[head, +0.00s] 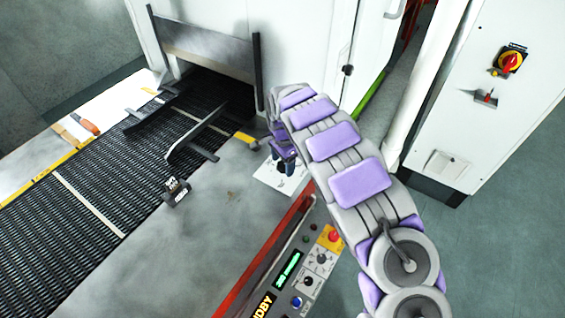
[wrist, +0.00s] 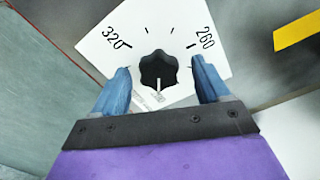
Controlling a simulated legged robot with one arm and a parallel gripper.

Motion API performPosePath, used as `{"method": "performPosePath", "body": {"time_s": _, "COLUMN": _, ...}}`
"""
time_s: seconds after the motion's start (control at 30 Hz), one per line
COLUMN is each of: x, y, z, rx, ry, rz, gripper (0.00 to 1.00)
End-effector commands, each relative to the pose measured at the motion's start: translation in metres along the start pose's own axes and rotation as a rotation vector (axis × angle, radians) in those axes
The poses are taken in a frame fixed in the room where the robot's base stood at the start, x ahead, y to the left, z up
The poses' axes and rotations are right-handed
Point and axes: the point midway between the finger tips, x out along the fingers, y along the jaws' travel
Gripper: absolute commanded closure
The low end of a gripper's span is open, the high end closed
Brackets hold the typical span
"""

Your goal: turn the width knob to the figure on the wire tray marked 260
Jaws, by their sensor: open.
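The black width knob (wrist: 158,70) sits on a white dial plate (wrist: 100,40) in the wrist view. The plate carries the figures 320 at left and 260 at right, with ticks between them. A pale mark on the knob's face shows toward the bottom of the picture, away from both figures. My gripper (wrist: 160,82) is open, its blue fingers on either side of the knob, apparently with gaps. In the head view my gripper (head: 284,160) is over the white plate (head: 268,178) and largely hides the knob. I cannot make out a wire tray marked 260.
A black mesh belt (head: 85,205) runs into the machine opening, with dark guide rails (head: 196,135) over it. A small dark piece (head: 175,192) with an unreadable pale label stands at its edge. A control panel (head: 290,280) with green display lies in front; a white cabinet (head: 480,90) stands right.

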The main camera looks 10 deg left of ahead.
Motion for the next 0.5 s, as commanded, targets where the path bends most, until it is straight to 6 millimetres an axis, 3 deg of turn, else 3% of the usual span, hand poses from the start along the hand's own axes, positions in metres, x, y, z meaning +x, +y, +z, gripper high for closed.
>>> {"method": "performPosePath", "body": {"time_s": 0.33, "x": 0.0031, "y": -0.0001, "z": -0.0001, "rx": 0.0, "ry": 0.0, "rz": -0.001, "gripper": 0.24}}
{"method": "performPosePath", "body": {"time_s": 0.5, "x": 0.003, "y": -0.0001, "z": -0.0002, "rx": 0.0, "ry": 0.0, "rz": -0.001, "gripper": 0.41}}
